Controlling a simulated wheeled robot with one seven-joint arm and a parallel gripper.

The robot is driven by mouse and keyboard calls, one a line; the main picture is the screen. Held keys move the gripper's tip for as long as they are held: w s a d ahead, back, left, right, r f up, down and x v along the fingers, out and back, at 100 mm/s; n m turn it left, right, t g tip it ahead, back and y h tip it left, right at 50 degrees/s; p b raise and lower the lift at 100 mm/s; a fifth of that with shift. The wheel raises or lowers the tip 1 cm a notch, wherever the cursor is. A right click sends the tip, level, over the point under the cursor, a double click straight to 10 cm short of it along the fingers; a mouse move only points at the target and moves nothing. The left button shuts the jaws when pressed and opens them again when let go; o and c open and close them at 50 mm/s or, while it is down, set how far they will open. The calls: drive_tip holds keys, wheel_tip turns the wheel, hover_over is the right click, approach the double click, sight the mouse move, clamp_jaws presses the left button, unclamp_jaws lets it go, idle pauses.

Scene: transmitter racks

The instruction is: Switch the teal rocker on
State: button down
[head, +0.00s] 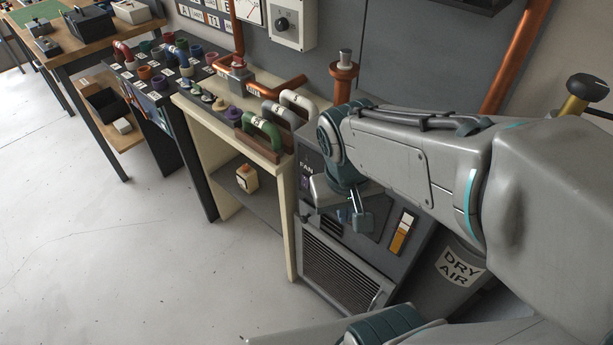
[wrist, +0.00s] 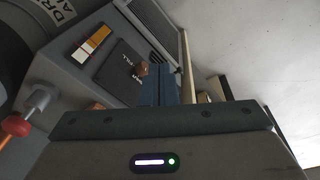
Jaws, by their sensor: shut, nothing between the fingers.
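My gripper (head: 352,218) is in front of the upper front of a grey cabinet (head: 345,268), above its slatted grille. In the wrist view the gripper's blue-grey fingers (wrist: 160,86) are together with nothing between them, over a dark labelled panel (wrist: 122,66). A small brown knob (wrist: 142,69) shows on that panel, just left of the fingertips. I cannot make out a teal rocker in either view; my gripper and arm hide part of the cabinet front. I cannot tell whether the fingers touch the panel.
An amber and white strip (head: 402,232) is right of my gripper. A "DRY AIR" cylinder (head: 455,268) stands right of the cabinet. A cream bench (head: 290,215) with several coloured handles is to the left. A red knob (wrist: 15,124) shows in the wrist view. Floor at left is clear.

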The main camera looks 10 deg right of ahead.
drive_tip(key=w+a+f+n+g+h+b, duration=0.2)
drive_tip(key=w+f+h+b, duration=0.25)
drive_tip(key=f+h, duration=0.6)
drive_tip(key=w+a+f+n+t+h+b, duration=0.2)
drive_tip(key=w+a+f+n+t, duration=0.3)
drive_tip(key=f, duration=0.7)
drive_tip(key=w+a+t+b, duration=0.1)
drive_tip(key=w+a+t, duration=0.1)
drive_tip(key=a+t, duration=0.2)
drive_tip(key=shift+w+a+t, duration=0.3)
drive_tip(key=shift+w+t, duration=0.05)
drive_tip(key=shift+t, duration=0.45)
drive_tip(key=shift+d, duration=0.1)
drive_tip(key=x, duration=1.4)
drive_tip(key=shift+p, duration=0.4)
drive_tip(key=shift+f, duration=0.1)
